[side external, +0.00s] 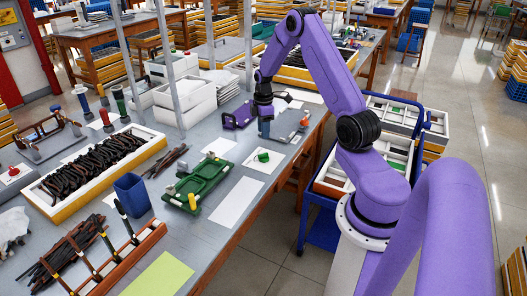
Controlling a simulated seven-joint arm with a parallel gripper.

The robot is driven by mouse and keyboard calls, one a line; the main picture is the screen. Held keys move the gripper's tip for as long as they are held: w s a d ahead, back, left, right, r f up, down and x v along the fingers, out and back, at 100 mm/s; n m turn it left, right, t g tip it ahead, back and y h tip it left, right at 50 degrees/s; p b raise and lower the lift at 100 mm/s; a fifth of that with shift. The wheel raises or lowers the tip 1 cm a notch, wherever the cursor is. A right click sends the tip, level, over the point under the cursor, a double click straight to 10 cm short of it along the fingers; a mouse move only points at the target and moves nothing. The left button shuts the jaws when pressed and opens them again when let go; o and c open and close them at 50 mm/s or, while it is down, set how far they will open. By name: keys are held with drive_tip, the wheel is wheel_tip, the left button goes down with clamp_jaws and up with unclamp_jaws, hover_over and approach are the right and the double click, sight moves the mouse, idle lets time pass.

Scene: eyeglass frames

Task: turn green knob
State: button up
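A small green piece (263,156), which looks like a knob or a small block, lies on a white sheet (255,166) near the table's right edge. My gripper (264,118) points down beyond it, over a small blue-grey upright piece (264,130). The fingers are too small and dark to tell whether they are open or touching that piece. A green fixture tray (207,178) with a yellow knob (193,202) lies to the left of the green piece. A grey fixture with a red knob (304,122) stands right of my gripper.
A purple fixture (239,117) stands just left of my gripper. A blue cup (132,195), a tray of dark frames (95,170) and a wooden rack (118,255) occupy the left. White sheets (236,202) lie flat and clear near the front edge. A blue cart (322,232) stands right.

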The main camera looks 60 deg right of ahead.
sight(264, 154)
wheel_tip(264, 154, down, 10)
drive_tip(key=shift+f, duration=0.1)
idle(0.4)
clamp_jaws()
